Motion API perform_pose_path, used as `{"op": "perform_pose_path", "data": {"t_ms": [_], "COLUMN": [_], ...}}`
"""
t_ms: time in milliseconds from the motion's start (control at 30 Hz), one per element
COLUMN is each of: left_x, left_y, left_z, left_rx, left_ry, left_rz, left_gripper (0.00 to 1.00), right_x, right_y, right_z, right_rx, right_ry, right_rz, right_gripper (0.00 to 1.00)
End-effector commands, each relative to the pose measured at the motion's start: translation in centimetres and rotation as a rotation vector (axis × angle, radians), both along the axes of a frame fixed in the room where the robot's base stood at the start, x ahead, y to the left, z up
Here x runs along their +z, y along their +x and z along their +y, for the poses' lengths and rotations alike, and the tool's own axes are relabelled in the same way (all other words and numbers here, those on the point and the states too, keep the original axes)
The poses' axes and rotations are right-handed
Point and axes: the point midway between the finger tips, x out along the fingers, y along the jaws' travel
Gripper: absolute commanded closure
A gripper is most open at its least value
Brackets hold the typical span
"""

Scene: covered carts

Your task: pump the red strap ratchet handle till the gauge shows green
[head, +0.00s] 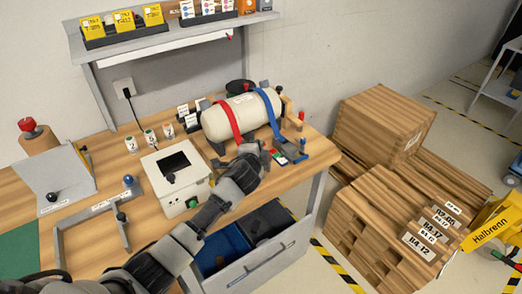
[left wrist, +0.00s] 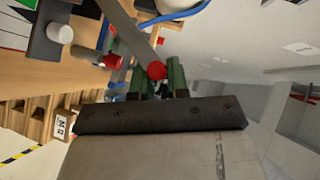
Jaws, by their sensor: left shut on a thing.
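A cream cylindrical tank (head: 257,108) lies on its side on the wooden bench, with a red strap (head: 230,122) and a blue strap (head: 269,112) around it. My left gripper (head: 262,152) is at the front of the tank, by the lower end of the red strap. In the left wrist view, my left gripper (left wrist: 157,82) has its green fingers shut on the red-knobbed ratchet handle (left wrist: 156,69); a flat metal bar runs up from there. The gripper hides most of the red ratchet in the head view. I cannot make out the gauge reading. My right gripper is not in view.
A blue ratchet base (head: 292,152) sits right of my gripper. An open drawer (head: 262,248) is below the bench edge. Wooden crates (head: 385,130) stand right on the floor.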

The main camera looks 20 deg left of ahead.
Motion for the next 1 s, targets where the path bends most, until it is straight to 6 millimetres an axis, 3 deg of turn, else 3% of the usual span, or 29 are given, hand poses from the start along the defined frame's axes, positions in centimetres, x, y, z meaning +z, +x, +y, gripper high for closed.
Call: {"op": "perform_pose_path", "data": {"t_ms": [400,933,967,1000], "left_x": [1.4,1.4,1.4,1.4], "left_y": [1.3,1.4,1.4,1.4], "left_z": [2.0,2.3,2.3,2.3], "left_rx": [0.007,0.009,0.01,0.01], "left_ry": [0.007,0.008,0.009,0.008], "left_rz": [-0.002,0.0,0.001,0.002], "left_gripper": [1.0,1.0,0.83,0.77], "right_x": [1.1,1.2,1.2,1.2], "right_y": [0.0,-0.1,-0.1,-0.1], "right_z": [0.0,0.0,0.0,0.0], "right_rx": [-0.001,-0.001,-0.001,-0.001], "right_ry": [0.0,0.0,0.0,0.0], "right_rz": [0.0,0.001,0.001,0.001], "right_gripper": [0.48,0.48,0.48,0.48]}}
